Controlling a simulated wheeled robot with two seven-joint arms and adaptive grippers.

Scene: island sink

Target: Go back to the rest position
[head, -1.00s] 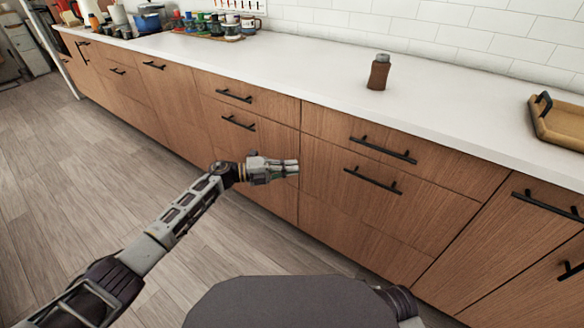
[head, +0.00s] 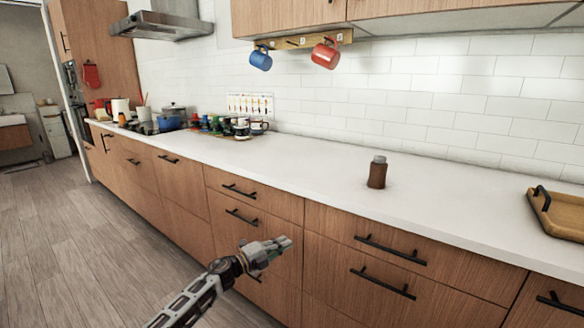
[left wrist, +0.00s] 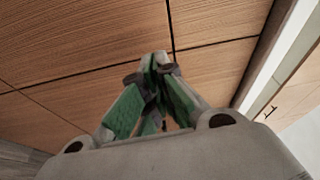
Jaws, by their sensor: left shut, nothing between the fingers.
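My left gripper (head: 284,243) is in front of the wooden drawer fronts, below the counter edge. Its fingers are together and empty. In the left wrist view the closed fingers (left wrist: 155,68) show green inner sides, with wooden cabinet fronts (left wrist: 80,85) behind them. My right gripper is not in the frames.
The white counter (head: 310,170) runs along the tiled wall. A brown jar (head: 377,173) stands on it, and a wooden tray (head: 560,218) lies at the right. Blue (head: 261,59) and red (head: 325,55) mugs hang above. Black drawer handles (head: 390,249) stick out. Open floor (head: 70,240) lies left.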

